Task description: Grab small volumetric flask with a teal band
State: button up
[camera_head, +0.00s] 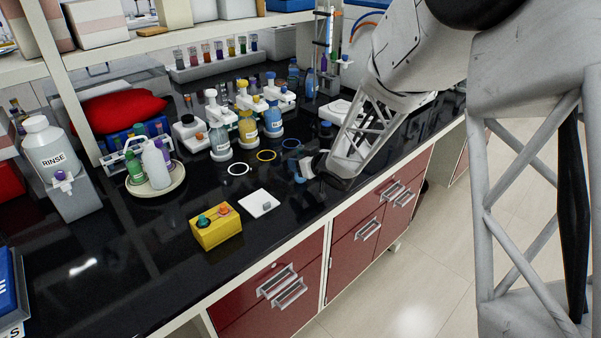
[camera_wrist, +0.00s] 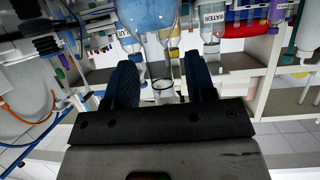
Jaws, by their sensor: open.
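My gripper (camera_head: 303,172) is low over the front of the black bench in the head view, seen from the side with its fingers toward the left. In the wrist view my gripper (camera_wrist: 162,80) has its two dark blue fingers apart. A clear glass neck with an open rim lies between them in the picture, below a blue rounded vessel (camera_wrist: 150,12). I cannot tell its distance or whether a finger touches it. I cannot make out a teal band in either view. A small blue flask-like vessel (camera_head: 310,84) stands at the back of the bench.
White, yellow and blue-topped wash bottles (camera_head: 248,128) stand left of my gripper. Coloured rings (camera_head: 266,156), a white square plate (camera_head: 258,203) and a yellow box (camera_head: 215,232) lie nearer. A tube rack (camera_head: 213,67) is behind.

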aim_at(301, 152)
jog(key=shift+c, duration=0.3)
grip_shut()
jog(key=shift+r, duration=0.15)
jog(key=shift+r, duration=0.85)
jog(key=shift+s+d+r, duration=0.1)
jog(key=shift+s+r, duration=0.15)
jog(key=shift+r, duration=0.6)
jog(key=s+d+r, duration=0.1)
jog(key=s+d, duration=0.3)
jog(key=s, duration=1.1)
jog(key=shift+r, duration=0.15)
